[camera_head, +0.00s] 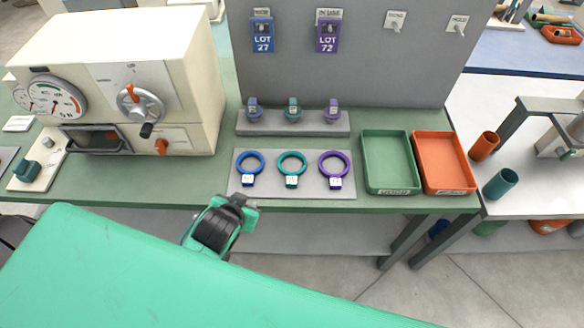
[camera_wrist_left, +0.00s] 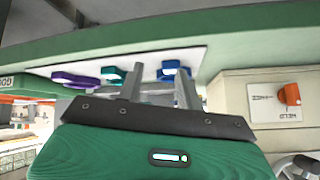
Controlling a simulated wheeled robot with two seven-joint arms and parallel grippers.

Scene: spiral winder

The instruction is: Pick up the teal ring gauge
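The teal ring gauge (camera_head: 292,153) lies flat on a pale mat (camera_head: 265,192), between a blue ring gauge (camera_head: 250,153) and a purple ring gauge (camera_head: 334,152). A small white label is on its lower side. My left wrist shows in the head view just in front of the bench edge, with its fingers not clearly seen there. In the left wrist view my left gripper (camera_wrist_left: 160,88) is open and empty. The teal ring (camera_wrist_left: 110,75) appears just left of the left-hand finger, and the blue ring (camera_wrist_left: 173,70) appears around the gap between the fingertips. My right gripper is not in view.
Behind the rings, a grey stand (camera_head: 270,127) holds blue, teal and purple pieces. A green tray (camera_head: 370,183) and an orange tray (camera_head: 423,180) are to the right. A cream machine (camera_head: 190,80) with gauges stands at left. A grey panel (camera_head: 360,70) rises behind.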

